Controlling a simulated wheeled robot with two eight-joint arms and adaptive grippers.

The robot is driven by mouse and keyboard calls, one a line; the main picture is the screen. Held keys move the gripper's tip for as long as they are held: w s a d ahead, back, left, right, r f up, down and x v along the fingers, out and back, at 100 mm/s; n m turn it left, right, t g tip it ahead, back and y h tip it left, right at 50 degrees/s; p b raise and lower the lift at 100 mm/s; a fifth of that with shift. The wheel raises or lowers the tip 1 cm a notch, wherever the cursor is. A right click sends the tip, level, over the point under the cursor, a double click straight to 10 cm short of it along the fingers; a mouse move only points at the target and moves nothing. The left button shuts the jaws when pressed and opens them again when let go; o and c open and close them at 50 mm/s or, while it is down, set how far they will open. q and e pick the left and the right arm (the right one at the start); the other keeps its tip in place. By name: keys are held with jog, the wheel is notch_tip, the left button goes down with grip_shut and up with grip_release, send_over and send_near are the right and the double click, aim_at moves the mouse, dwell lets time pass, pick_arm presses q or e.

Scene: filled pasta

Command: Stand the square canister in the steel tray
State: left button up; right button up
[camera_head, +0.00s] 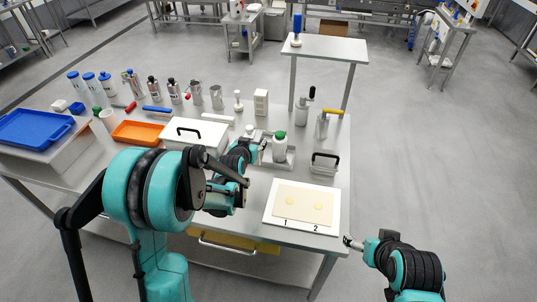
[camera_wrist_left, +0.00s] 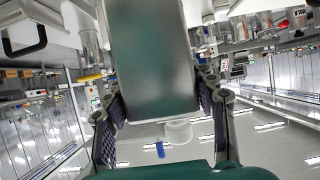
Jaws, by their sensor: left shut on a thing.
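My left gripper (camera_head: 258,150) is shut on the canister. My left arm stands in front of part of the table in the head view. My right gripper (camera_head: 350,242) is empty beyond the table's front right corner, and its finger opening is too small to tell.
A white board (camera_head: 271,217) with spots numbered 1 and 2 lies at the front right. A black-handled steel box (camera_head: 324,164) stands right of the tray. A white handled box (camera_head: 193,140) is left. Several bottles and tools line the back.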

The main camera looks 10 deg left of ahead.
pick_arm(q)
jog(key=w+a+f, duration=0.1)
jog(key=w+a, duration=0.2)
jog(key=w, duration=1)
notch_tip(320, 180, down, 10)
jog(key=b, duration=0.2)
jog(key=shift+b, duration=0.3)
jog(key=shift+d, duration=0.1)
jog(key=o, duration=1.4)
jog(key=shift+f, duration=0.15)
jog(key=shift+o, duration=0.2)
